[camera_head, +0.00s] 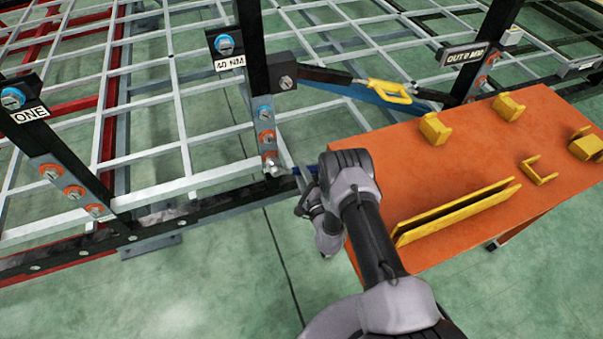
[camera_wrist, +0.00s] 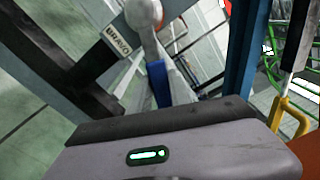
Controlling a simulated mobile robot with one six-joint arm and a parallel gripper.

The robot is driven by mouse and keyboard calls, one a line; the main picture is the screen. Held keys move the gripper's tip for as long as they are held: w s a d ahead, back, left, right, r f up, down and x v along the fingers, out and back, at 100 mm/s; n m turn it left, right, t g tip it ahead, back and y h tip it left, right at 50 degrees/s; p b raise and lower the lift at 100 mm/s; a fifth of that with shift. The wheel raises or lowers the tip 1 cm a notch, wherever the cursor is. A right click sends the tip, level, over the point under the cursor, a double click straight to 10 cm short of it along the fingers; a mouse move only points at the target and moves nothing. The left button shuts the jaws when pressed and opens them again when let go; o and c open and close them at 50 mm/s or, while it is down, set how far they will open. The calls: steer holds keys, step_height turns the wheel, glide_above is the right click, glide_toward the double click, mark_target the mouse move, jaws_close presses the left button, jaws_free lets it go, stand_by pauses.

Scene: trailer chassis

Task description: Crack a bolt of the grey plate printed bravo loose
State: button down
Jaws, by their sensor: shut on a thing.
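The grey plate printed BRAVO shows in the wrist view (camera_wrist: 105,22), tilted, with its label readable. In the head view the grey plate (camera_head: 258,122) on the middle black post has several bolts in a column, a blue one on top and others with orange washers. My gripper (camera_head: 308,196) is shut on a tool with a blue band (camera_wrist: 158,82). The tool's rounded metal head (camera_wrist: 143,14) lies beside the plate in the wrist view. In the head view it reaches the lowest bolt (camera_head: 269,162); I cannot tell if it is fully seated.
An orange table (camera_head: 455,150) with yellow holders (camera_head: 455,212) stands close on the right. A yellow-handled tool (camera_head: 390,91) is behind it. Another bolted grey plate (camera_head: 62,182) is on the left post. The chassis rail (camera_head: 190,212) runs below; green floor in front is clear.

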steer(key=shift+x, duration=0.8)
stand_by(0.4)
steer(key=c, duration=1.9)
jaws_free()
jaws_close()
